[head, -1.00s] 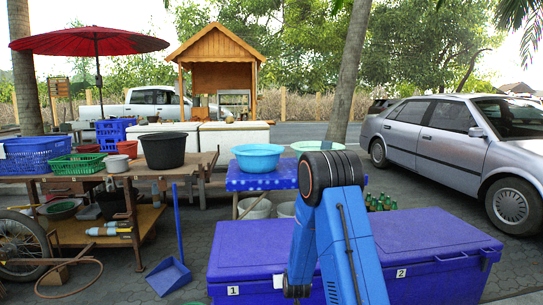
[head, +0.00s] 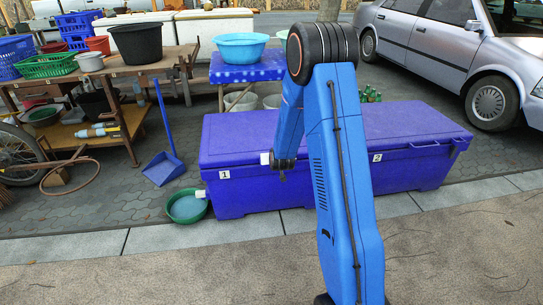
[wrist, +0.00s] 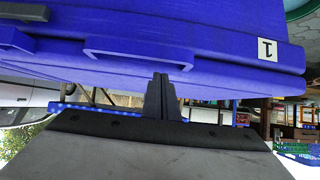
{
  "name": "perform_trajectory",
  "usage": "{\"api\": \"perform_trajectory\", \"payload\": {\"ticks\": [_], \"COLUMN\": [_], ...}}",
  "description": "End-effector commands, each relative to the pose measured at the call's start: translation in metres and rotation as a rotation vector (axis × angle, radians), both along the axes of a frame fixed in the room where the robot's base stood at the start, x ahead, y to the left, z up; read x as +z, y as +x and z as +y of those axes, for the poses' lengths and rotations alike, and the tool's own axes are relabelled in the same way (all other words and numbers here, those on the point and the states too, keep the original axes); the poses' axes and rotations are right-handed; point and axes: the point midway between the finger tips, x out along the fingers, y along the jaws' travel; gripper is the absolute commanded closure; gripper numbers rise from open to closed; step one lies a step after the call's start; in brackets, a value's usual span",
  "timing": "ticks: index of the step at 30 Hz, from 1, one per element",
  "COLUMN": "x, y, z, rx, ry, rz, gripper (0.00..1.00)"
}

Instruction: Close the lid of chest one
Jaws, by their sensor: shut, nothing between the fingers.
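Chest one (head: 240,197) is the left part of a long blue-purple cooler in the head view, marked with a white label 1 (head: 224,174). Its lid (head: 235,135) looks level and lies over the body. The right part carries a label 2 (head: 377,157). In the wrist view the label 1 (wrist: 267,49) and a blue handle (wrist: 140,52) show close up. My gripper (wrist: 160,78) is shut and empty, with its fingertips close to the chest's blue edge; I cannot tell whether they touch.
A green basin (head: 187,206) stands on the ground at the chest's left end. A blue dustpan (head: 163,168) and a wooden cart (head: 130,70) are further left. A blue table (head: 245,68) and green bottles (head: 370,94) stand behind. The pavement in front is clear.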

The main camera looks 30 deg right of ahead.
Motion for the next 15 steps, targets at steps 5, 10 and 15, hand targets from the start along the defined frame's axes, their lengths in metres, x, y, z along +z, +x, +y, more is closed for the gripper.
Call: {"api": "perform_trajectory", "payload": {"ticks": [5, 10, 15], "x": [0.013, 0.011, 0.008], "y": [-0.002, -0.024, -0.05], "z": [0.0, 0.007, 0.014], "rx": [0.0, 0.001, 0.001], "ry": [-0.004, -0.004, -0.005], "rz": [-0.014, -0.017, -0.018], "gripper": [1.0, 1.0, 1.0]}}
